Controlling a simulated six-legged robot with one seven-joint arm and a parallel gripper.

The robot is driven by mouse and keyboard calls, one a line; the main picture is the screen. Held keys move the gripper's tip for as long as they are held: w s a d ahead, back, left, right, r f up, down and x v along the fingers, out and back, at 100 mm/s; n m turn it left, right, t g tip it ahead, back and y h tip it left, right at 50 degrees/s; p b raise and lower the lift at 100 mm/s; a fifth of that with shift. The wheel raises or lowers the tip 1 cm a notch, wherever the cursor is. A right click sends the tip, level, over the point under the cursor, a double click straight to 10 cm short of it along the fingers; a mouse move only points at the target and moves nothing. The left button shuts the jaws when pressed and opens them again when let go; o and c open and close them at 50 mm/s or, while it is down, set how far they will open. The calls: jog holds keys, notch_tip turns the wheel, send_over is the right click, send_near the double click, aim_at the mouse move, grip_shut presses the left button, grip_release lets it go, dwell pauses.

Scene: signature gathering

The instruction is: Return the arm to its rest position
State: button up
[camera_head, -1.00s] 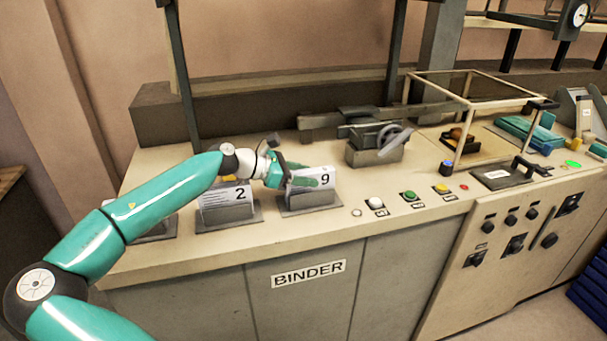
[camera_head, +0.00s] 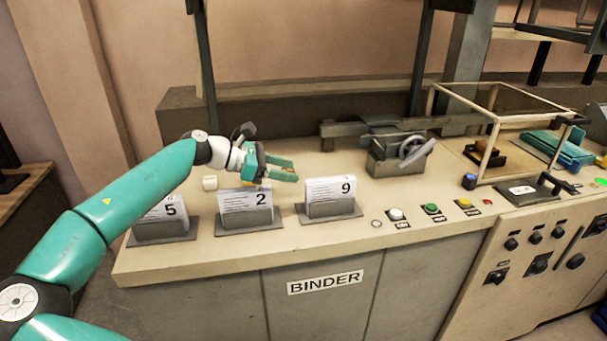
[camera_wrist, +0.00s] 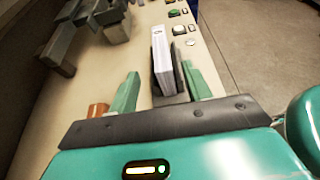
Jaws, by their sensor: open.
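My gripper (camera_head: 283,168) is above the back of the binder bench, behind and above the stack marked 2 (camera_head: 246,202). Its green jaws are apart with nothing between them in the head view. In the wrist view the open jaws (camera_wrist: 160,85) point toward a white stack (camera_wrist: 162,60) in a grey holder, which stands beyond the fingertips. My teal arm reaches in from the left. The stack marked 9 (camera_head: 330,192) stands in its holder to the right of the gripper, and the stack marked 5 (camera_head: 163,212) stands at the left.
The bench (camera_head: 290,235) has a BINDER label (camera_head: 325,282) on its front. A machine with a handwheel (camera_head: 412,148) stands at the back. Coloured buttons (camera_head: 431,209) line the front edge, and a framed box (camera_head: 500,130) is at the right.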

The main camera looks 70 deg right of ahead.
jog(key=shift+w+a+r, duration=0.2)
jog(key=shift+w+a, duration=0.1)
jog(key=shift+w, duration=0.15)
jog(key=shift+a, duration=0.1)
dwell(0.4)
